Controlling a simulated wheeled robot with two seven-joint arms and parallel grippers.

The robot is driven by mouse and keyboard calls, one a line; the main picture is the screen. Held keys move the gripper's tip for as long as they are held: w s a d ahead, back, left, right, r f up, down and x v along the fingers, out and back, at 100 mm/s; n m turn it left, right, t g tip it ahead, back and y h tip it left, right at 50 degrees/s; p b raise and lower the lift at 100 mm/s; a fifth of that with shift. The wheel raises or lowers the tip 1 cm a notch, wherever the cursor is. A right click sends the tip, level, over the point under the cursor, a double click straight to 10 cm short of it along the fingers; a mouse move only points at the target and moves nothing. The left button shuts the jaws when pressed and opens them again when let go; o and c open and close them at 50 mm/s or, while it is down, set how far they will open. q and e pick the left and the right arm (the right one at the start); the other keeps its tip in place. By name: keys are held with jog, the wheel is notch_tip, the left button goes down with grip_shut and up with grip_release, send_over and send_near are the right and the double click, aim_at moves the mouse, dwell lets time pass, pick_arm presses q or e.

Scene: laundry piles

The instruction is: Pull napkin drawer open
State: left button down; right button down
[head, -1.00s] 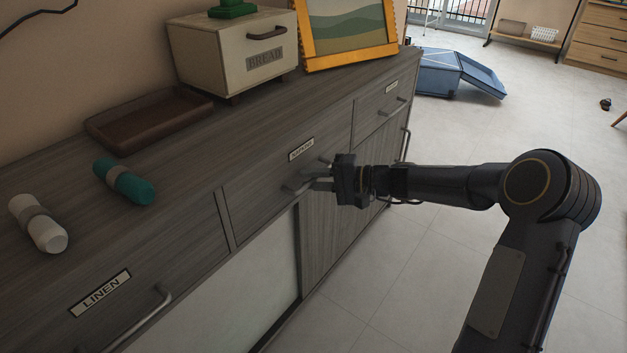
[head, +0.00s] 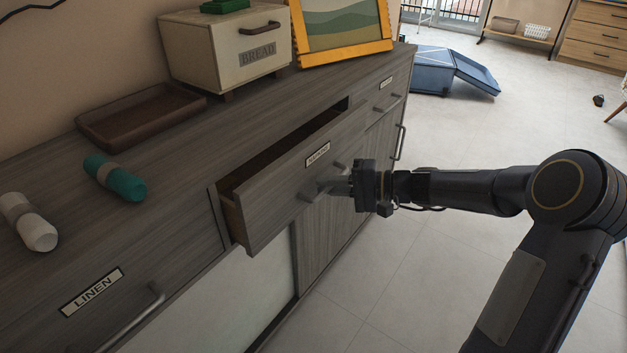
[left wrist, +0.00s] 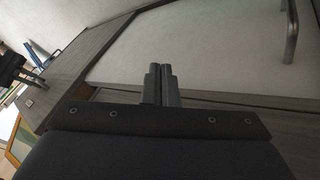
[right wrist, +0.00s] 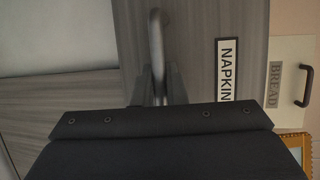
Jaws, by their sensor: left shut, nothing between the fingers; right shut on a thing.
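The napkin drawer (head: 277,196) is the middle drawer of the grey wooden sideboard and stands partly open, with a dark gap behind its front. Its label (right wrist: 227,70) reads NAPKIN in the right wrist view. My right gripper (head: 335,187) is shut on the drawer's metal handle (right wrist: 156,45), in front of the drawer face. The drawer's inside is mostly dark, and its contents cannot be seen. My left gripper (left wrist: 162,85) is shut and empty in the left wrist view, near the sideboard's pale lower panel. It is out of the head view.
On the sideboard top are a bread box (head: 228,50), a framed picture (head: 340,30), a brown tray (head: 140,112), a teal rolled napkin (head: 122,182) and a white one (head: 33,230). The linen drawer (head: 110,310) is closed. The tiled floor (head: 440,265) in front is clear.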

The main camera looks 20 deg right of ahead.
jog(key=s+d, duration=1.1)
jog(key=s, duration=0.3)
jog(key=c, duration=1.7)
grip_release()
jog(key=shift+c, duration=0.2)
jog(key=p+v, duration=0.2)
jog(key=v, duration=0.5)
jog(key=shift+s+d, duration=0.2)
jog(key=shift+d, duration=0.15)
jog(key=shift+r, duration=0.1)
